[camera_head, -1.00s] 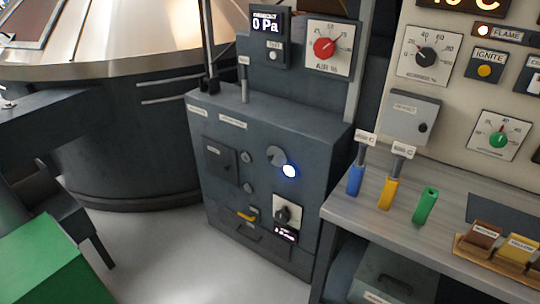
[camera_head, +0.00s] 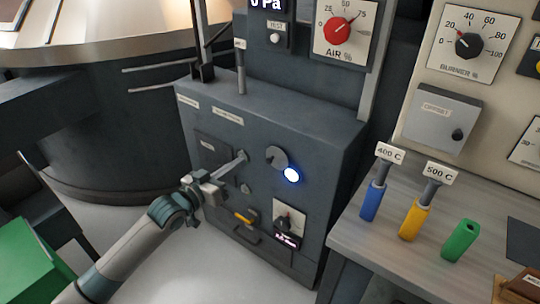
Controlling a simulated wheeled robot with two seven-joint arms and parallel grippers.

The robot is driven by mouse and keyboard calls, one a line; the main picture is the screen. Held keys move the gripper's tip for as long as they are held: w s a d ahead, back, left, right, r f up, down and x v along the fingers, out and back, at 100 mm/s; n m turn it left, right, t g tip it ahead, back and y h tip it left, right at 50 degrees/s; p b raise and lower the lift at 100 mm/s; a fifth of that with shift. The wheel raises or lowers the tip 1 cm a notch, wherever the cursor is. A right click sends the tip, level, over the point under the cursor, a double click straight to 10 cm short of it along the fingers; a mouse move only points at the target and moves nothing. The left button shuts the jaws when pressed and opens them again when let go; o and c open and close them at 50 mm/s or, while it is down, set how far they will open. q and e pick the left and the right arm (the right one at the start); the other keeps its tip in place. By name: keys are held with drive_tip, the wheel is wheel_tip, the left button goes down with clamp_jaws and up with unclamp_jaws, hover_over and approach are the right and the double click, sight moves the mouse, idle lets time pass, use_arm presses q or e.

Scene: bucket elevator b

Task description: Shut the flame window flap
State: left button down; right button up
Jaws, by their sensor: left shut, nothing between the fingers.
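The flame window (camera_head: 291,175) is a small round blue-white glowing opening on the front of the dark grey cabinet. A grey round flap (camera_head: 276,156) sits just above and left of it, swung aside, so the glow is exposed. My left gripper (camera_head: 244,156) reaches in from the lower left with its narrow fingers shut and empty. In the picture its tips are a short way left of the flap, with a visible gap between. I cannot tell how far the tips are from the cabinet face. My right gripper is out of view.
The cabinet front (camera_head: 325,180) also has a dark square door (camera_head: 212,150) behind my left fingers, a yellow handle (camera_head: 243,217) and a black knob (camera_head: 284,223). A bench (camera_head: 390,250) with blue, yellow and green holders stands at the right.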

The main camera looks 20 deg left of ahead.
use_arm(q)
drive_tip(key=shift+s+r, duration=0.15)
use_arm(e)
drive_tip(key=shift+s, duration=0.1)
use_arm(q)
approach(272, 152)
drive_tip(key=w+r, duration=0.4)
drive_tip(key=f, duration=0.1)
drive_tip(key=d+f+p, duration=0.1)
drive_tip(key=shift+f, duration=0.25)
drive_tip(key=shift+d+f, duration=0.25)
drive_tip(key=shift+f, duration=0.55)
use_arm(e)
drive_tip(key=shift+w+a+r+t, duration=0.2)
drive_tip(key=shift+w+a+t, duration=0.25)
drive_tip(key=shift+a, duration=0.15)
use_arm(q)
drive_tip(key=shift+f, duration=0.1)
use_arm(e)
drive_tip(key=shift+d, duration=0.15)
